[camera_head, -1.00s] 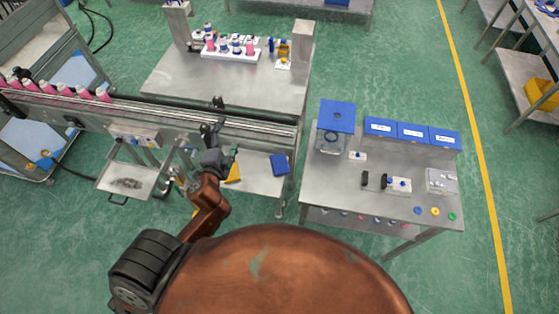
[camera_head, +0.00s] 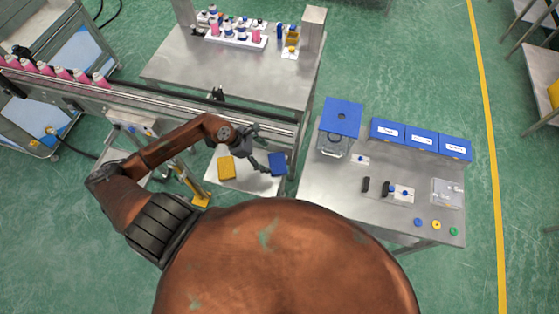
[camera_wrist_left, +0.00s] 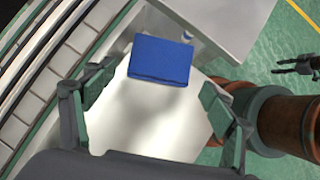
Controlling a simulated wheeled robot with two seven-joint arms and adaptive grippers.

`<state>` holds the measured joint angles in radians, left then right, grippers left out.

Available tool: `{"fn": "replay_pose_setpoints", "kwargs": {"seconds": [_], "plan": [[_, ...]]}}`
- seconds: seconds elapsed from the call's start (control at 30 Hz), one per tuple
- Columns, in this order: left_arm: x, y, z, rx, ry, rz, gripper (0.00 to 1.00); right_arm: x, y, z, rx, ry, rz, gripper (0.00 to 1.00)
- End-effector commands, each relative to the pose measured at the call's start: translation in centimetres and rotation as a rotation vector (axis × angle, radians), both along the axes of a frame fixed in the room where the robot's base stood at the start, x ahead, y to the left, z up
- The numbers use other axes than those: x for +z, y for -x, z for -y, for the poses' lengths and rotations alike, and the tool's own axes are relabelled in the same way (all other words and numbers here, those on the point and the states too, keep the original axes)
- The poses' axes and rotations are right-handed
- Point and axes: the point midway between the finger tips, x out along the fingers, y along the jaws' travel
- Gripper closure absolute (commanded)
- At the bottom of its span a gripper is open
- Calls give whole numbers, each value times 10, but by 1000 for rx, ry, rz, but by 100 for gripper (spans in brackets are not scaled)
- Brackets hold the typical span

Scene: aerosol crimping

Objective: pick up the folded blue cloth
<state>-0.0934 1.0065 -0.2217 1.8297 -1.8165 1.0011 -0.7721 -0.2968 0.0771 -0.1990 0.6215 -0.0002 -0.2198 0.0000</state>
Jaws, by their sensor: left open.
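The folded blue cloth (camera_head: 278,164) lies on the right part of a low pale shelf (camera_head: 243,184) beside the right-hand table. My left gripper (camera_head: 263,168) is just left of the cloth in the head view, fingers pointing towards it. In the left wrist view the cloth (camera_wrist_left: 160,60) lies flat beyond the open fingertips of the left gripper (camera_wrist_left: 158,94), roughly centred between them. The fingers are empty and do not touch the cloth. A dark gripper, apparently my right one (camera_wrist_left: 298,65), shows at the right edge of the wrist view; its opening is unclear.
A yellow folded cloth (camera_head: 226,168) lies on the same shelf, left of the blue one. The conveyor (camera_head: 180,107) runs behind the shelf. The right-hand table (camera_head: 330,184) with blue-lidded boxes stands close to the cloth's right.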

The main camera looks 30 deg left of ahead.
Motion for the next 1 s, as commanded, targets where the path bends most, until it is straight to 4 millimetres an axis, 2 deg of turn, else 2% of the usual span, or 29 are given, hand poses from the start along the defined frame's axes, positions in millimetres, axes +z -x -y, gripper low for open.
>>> {"fn": "replay_pose_setpoints", "kwargs": {"seconds": [0.23, 0.4, 0.6, 0.87, 1.0], "plan": [[-18, -6, 11, 8, 6, -2, 23, 9, 12, -2, -2, -2, -14, 60], [-33, -16, 26, 8, 9, -2, 23, 21, 9, -1, -1, -2, -11, 60], [-52, -23, 34, 6, 6, 0, 23, 25, 4, 2, 2, 2, -5, 60], [-54, -24, 35, 4, 5, 0, 23, 25, 3, 6, 2, 6, -3, 60], [-54, -24, 35, 4, 5, -1, 33, 25, 3, 6, 2, 6, -3, 60]]}}
